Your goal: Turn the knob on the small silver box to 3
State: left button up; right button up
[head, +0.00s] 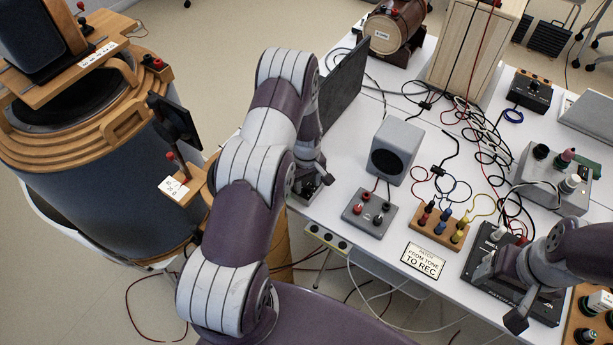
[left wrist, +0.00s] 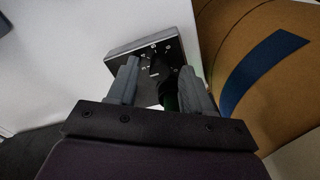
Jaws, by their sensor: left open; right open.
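The small silver box (left wrist: 122,52) shows in the left wrist view, with white marks on its top and a dark knob (left wrist: 157,62). The number the knob points to is too small to read. My left gripper (left wrist: 158,70) is open, with one finger on each side of the knob; I cannot tell whether they touch it. In the head view my left gripper (head: 311,178) points down at the table's left edge, and my arm and gripper hide most of the box there. My right gripper (head: 503,292) is open over a black device (head: 483,262) at the lower right.
A grey speaker cube (head: 397,150), a grey box with red and black posts (head: 369,212) and a wooden jack block (head: 440,226) stand right of my left gripper. A dark panel (head: 342,88) stands behind it. A larger silver box (head: 545,190) and loose cables lie further right.

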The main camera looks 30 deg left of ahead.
aim_at(307, 185)
pick_arm(q)
notch_tip(307, 185, up, 12)
jog(key=b, duration=0.2)
jog(key=shift+r, duration=0.25)
jog(key=s+d+r+m, duration=0.5)
jog(key=s, duration=0.3)
jog(key=s+d+r+m+t, duration=0.1)
jog(key=s+d+r+m, duration=0.4)
jog(key=s, duration=0.3)
jog(key=shift+s+d+r+m, duration=0.25)
jog(key=shift+s+r+m, duration=0.15)
jog(key=shift+m, duration=0.2)
jog(key=shift+s, duration=0.15)
